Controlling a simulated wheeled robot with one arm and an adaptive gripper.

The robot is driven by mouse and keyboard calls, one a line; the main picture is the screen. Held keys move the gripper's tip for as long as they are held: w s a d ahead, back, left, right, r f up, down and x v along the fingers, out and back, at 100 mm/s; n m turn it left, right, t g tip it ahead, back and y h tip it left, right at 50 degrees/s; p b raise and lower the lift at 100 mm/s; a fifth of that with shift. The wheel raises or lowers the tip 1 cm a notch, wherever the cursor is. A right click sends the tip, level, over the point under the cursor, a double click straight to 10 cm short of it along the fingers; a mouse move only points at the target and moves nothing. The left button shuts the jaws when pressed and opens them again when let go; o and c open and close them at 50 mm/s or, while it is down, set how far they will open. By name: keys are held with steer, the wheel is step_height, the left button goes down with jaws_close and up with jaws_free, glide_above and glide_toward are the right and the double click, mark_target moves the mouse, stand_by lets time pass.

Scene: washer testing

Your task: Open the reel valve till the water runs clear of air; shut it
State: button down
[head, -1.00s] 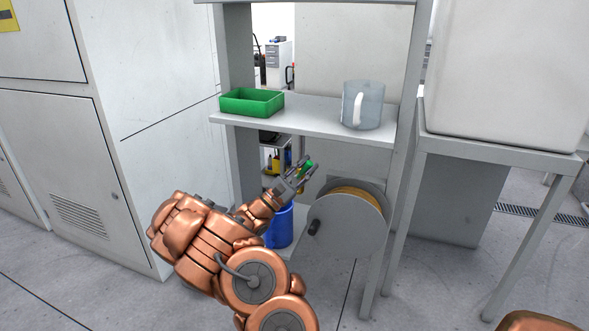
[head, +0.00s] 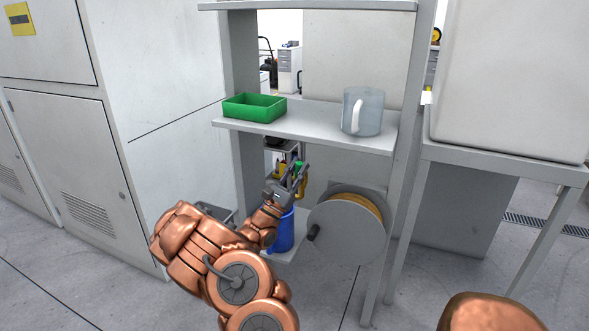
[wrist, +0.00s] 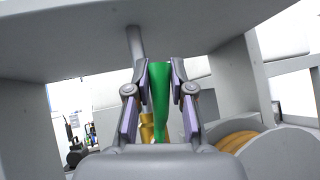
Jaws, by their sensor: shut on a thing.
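The hose reel (head: 346,232) is a grey disc with orange-yellow hose behind it and a dark crank knob, mounted under the shelf. The reel valve's green handle (wrist: 160,95) stands between my fingers in the wrist view, with a brass valve body (wrist: 147,128) behind it. My gripper (head: 292,170) is shut on the green handle, just left of the reel and below the shelf. In the head view only a bit of green (head: 298,167) shows between the fingers. A blue bucket (head: 284,236) stands below my gripper. Its inside and any water are hidden.
A green tray (head: 254,107) and a clear jug (head: 362,112) with a white handle stand on the shelf (head: 300,122) above my gripper. Grey shelf posts stand on both sides. A grey cabinet (head: 80,180) is at the left, a large white box (head: 512,80) on a stand at right.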

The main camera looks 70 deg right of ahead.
steer(key=shift+f, duration=0.1)
steer(key=c, duration=1)
jaws_free()
steer(key=shift+w+a, duration=0.1)
steer(key=v, duration=1.1)
steer(key=shift+w+a+f, duration=0.1)
steer(key=shift+a+f, duration=0.15)
steer(key=shift+f, duration=0.05)
